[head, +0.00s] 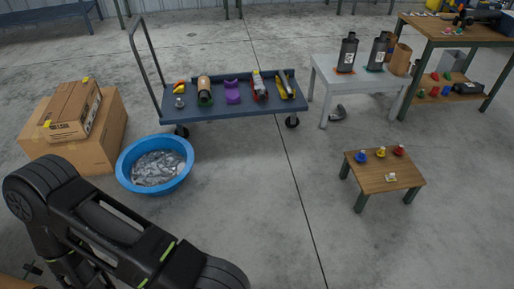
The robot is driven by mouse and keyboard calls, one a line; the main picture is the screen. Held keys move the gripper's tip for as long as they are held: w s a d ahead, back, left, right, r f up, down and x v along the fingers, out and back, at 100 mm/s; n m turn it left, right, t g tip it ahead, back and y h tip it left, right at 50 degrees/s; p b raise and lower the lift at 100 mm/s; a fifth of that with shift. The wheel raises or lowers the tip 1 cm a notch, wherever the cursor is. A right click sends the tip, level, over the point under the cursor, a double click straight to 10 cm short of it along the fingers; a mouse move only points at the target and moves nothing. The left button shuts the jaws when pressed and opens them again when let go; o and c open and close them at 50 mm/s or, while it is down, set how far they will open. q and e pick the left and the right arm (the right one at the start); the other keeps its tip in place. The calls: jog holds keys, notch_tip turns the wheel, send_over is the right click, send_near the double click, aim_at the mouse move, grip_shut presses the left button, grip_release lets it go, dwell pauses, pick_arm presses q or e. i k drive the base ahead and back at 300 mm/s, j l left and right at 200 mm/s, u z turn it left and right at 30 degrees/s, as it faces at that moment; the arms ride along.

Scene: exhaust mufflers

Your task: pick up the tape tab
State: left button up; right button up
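A closed cardboard box (72,108) lies on a larger cardboard box (105,143) at the left. Small yellow pieces show at its near left edge (46,124) and at its far edge (84,79). They look like tape tabs, but they are too small to tell for certain. My black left arm crosses the lower left of the head view, in front of the boxes. Its gripper is outside the frame. My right gripper is not in view either.
A blue tub (126,178) of grey pieces stands beside the boxes. A blue cart (235,112) holds mufflers and tools. A grey table (335,80), a low wooden table (370,181) and a workbench (450,38) stand right. The middle floor is clear.

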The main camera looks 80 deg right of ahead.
aim_at(390, 178)
jog(key=z, duration=4.05)
jog(key=i+l, duration=0.05)
jog(key=l, duration=0.05)
